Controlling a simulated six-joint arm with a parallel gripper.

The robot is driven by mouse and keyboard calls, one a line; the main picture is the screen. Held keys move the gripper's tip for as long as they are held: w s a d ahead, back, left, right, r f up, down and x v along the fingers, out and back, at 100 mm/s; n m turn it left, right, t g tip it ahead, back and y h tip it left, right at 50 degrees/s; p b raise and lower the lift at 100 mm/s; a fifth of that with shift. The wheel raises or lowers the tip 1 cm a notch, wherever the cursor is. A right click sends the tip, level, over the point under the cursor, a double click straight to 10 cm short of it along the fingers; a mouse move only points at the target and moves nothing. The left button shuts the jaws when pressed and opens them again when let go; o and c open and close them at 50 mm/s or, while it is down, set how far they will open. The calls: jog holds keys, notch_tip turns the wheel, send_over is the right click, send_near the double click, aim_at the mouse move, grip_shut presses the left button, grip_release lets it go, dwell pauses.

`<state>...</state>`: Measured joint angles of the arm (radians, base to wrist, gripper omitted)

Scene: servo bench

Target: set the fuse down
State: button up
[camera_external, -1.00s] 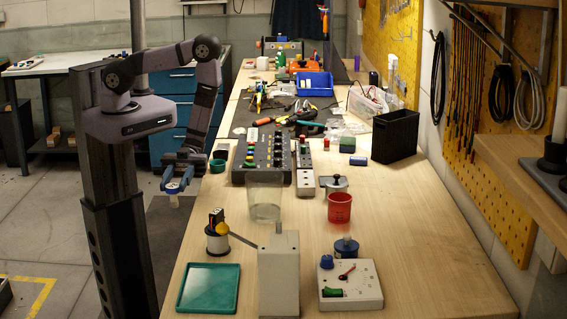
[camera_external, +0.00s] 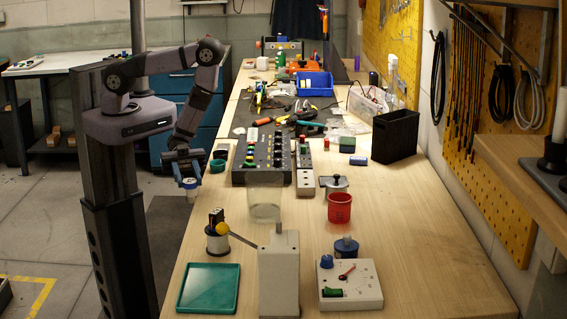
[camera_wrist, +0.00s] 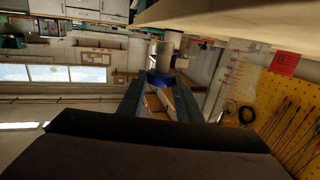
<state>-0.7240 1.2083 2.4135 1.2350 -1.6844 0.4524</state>
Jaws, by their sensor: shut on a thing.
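My gripper (camera_external: 187,174) is shut on the fuse (camera_external: 190,185), a small pale cylinder with a blue band. It holds the fuse in the air by the left edge of the wooden bench (camera_external: 400,235). In the wrist view the fuse (camera_wrist: 160,52) shows as a grey-white cylinder with a blue collar (camera_wrist: 161,79) between the fingers. The part of the fuse inside the jaws is hidden.
Near the held fuse are a dark green cup (camera_external: 217,165) and a panel with coloured buttons (camera_external: 262,160). Towards the front stand a clear beaker (camera_external: 265,205), a spool (camera_external: 216,240), a green tray (camera_external: 209,290) and a lever box (camera_external: 279,275). The bench's right front is clear.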

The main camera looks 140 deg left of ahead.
jog(key=shift+d+f, duration=0.2)
jog(key=shift+d, duration=0.3)
jog(key=w+d+r+m+g+h+b, duration=0.2)
jog(key=d+r+m+g+h+b, duration=0.15)
jog(key=d, duration=0.45)
jog(key=w+d+r+m+g+h+b, duration=0.1)
jog(key=d+r+m+g+h+b, duration=0.2)
jog(key=d, duration=0.5)
jog(key=w+r+n+t+y+b, duration=0.2)
jog(key=w+r+n+t+y, duration=0.25)
jog(key=w, duration=0.25)
jog(key=w+a+f+n+t+y, duration=0.1)
jog(key=w+a+n+t+y, duration=0.15)
jog(key=a+n+y, duration=0.5)
jog(key=w+a+f+n+t+y, duration=0.25)
jog(key=a+y, duration=0.25)
jog(key=a, duration=0.6)
jog(key=shift+m+g+h, duration=0.25)
jog(key=shift+m+g, duration=0.25)
jog(key=shift+w+d+f+p, duration=0.15)
jog(key=shift+f+p, duration=0.15)
jog(key=shift+f, duration=2.1)
jog(key=shift+w+d+f+p, duration=0.15)
jog(key=shift+f+p, duration=0.1)
jog(key=shift+f, duration=2.1)
